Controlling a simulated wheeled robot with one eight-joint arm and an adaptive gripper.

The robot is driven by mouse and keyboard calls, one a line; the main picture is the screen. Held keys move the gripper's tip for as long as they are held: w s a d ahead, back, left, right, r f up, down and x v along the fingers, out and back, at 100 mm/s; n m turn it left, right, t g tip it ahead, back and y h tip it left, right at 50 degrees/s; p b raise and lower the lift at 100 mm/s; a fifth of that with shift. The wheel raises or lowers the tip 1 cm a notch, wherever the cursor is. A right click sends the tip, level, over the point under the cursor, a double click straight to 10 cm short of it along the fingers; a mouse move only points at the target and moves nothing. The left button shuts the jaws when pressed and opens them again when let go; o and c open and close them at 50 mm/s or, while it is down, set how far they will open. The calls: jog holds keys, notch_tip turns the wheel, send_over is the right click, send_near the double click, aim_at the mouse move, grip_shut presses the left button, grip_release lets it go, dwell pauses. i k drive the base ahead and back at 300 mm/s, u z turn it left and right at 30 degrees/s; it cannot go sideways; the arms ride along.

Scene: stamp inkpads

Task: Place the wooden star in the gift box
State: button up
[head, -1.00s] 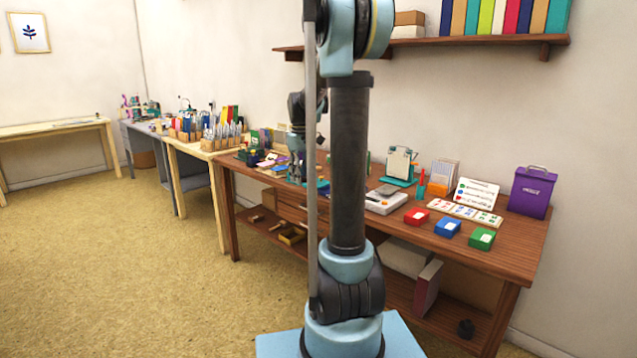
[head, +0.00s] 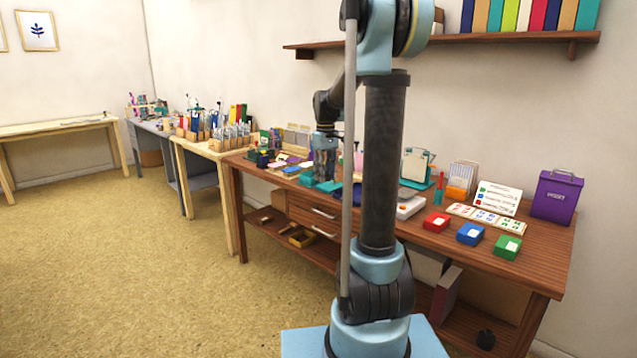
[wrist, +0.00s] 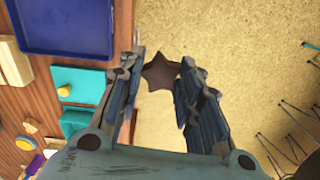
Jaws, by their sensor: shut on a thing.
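My gripper (wrist: 162,78) is shut on the wooden star (wrist: 160,71), a brown star pinched between the fingertips in the wrist view. Behind the star the floor shows, just past the table's edge. In the head view my gripper (head: 326,160) is over the left part of the wooden table (head: 425,258); the star cannot be made out there. A teal box-like piece with a yellow knob (wrist: 80,85) lies left of my gripper in the wrist view. I cannot tell for sure whether it is the gift box.
A blue tray (wrist: 68,50) lies near the table edge. Red (head: 436,222), blue (head: 470,233) and green (head: 507,246) inkpads sit at the right, near a purple bin (head: 556,196). A wooden shelf (head: 450,41) hangs above. Open floor (head: 150,270) lies at the left.

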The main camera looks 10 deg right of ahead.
aim_at(313, 180)
jog(key=i, duration=0.85)
jog(key=u, duration=0.05)
